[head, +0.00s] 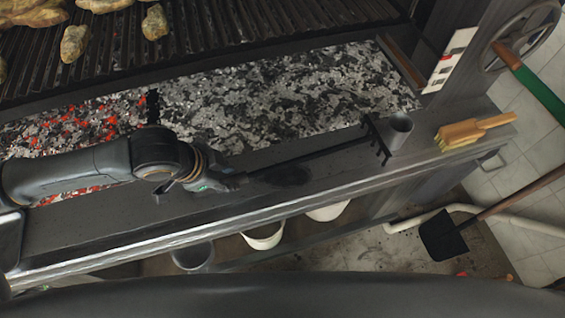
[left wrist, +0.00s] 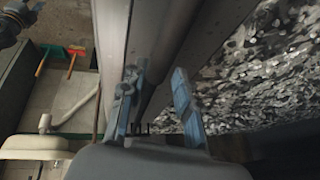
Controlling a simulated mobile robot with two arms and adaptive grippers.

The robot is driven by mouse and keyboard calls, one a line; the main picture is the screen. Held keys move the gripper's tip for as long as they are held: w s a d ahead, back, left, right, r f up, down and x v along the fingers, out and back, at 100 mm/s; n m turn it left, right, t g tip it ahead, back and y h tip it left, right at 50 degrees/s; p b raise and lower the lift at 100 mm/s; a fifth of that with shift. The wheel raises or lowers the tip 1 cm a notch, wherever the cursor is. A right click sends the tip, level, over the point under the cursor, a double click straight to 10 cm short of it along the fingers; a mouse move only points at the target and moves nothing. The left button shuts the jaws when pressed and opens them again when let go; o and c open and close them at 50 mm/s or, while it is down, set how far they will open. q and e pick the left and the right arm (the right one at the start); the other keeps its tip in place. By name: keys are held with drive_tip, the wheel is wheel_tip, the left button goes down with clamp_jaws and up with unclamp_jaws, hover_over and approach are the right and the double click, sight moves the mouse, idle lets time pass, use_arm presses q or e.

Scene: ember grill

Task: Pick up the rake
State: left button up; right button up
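The rake (head: 315,155) is dark and thin. It lies along the grill's front ledge, its toothed head at the right beside a grey cup. My left gripper (head: 228,182) is low over the ledge at the rake's left handle end, which it partly hides. In the left wrist view, the two fingers of my left gripper (left wrist: 158,105) are apart, with a dark rod that looks like the rake's handle (left wrist: 174,55) between them. A gap shows beside the right finger.
The ember bed (head: 290,95) lies just behind the front ledge (head: 100,228). A grey cup (head: 398,132) and a wooden brush (head: 470,132) stand at the ledge's right. Pale buckets (head: 264,236) are below. A shovel (head: 442,237) is at the lower right.

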sight(243, 177)
use_arm(q)
drive_tip(key=shift+x, duration=1.45)
clamp_jaws()
drive_tip(key=shift+d+r, duration=0.1)
drive_tip(key=shift+w+r, duration=0.1)
